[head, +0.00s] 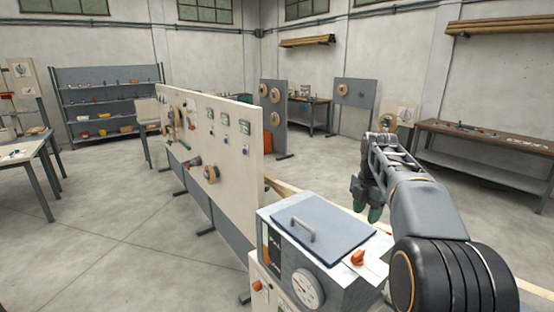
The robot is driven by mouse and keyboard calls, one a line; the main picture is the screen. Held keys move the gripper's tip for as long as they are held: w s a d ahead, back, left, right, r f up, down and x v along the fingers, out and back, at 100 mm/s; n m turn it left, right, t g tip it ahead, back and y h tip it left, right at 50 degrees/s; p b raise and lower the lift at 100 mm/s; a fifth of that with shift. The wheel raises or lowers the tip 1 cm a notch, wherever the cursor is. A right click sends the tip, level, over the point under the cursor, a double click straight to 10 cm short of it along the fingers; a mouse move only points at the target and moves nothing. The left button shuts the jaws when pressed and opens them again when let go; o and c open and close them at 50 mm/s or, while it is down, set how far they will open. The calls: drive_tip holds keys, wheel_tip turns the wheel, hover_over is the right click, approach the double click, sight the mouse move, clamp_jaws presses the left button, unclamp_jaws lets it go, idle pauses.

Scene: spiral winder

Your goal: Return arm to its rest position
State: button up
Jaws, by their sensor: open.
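My gripper (368,204) hangs at the end of my arm, on the right of the head view. Its dark fingers with green tips point downward, and I take it as open and see nothing held in it. My arm reaches forward from the lower right corner, its thick dark joint near the camera. The gripper is just beyond and to the right of a grey machine box (345,268) with a blue-grey lid (324,222), a handle, a round dial and a red knob. I cannot tell how high the gripper is above the surface behind that box.
A long pale panel (237,150) with dials and wheels stands left of the box. A workbench (487,142) stands at the right wall, shelves (108,98) at the back left, and a table (22,150) at the far left. The floor (105,235) at left is clear.

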drive_tip(key=f+m, duration=0.1)
drive_tip(key=m, duration=0.2)
drive_tip(key=f+m, duration=0.2)
drive_tip(key=m, duration=0.1)
drive_tip(key=f+m, duration=0.1)
drive_tip(key=m, duration=0.2)
drive_tip(key=shift+s+a+f, duration=0.2)
drive_tip(key=shift+s+f, duration=0.15)
drive_tip(key=s+a+f+m+t, duration=0.2)
drive_tip(key=s+a+m, duration=0.3)
drive_tip(key=s, duration=0.5)
drive_tip(key=s+a+f+m+t, duration=0.2)
drive_tip(key=s+a+m, duration=0.3)
drive_tip(key=s+m, duration=0.3)
drive_tip(key=shift+s+f+m+t, duration=0.3)
drive_tip(key=shift+s+f, duration=0.15)
drive_tip(key=shift+s, duration=0.85)
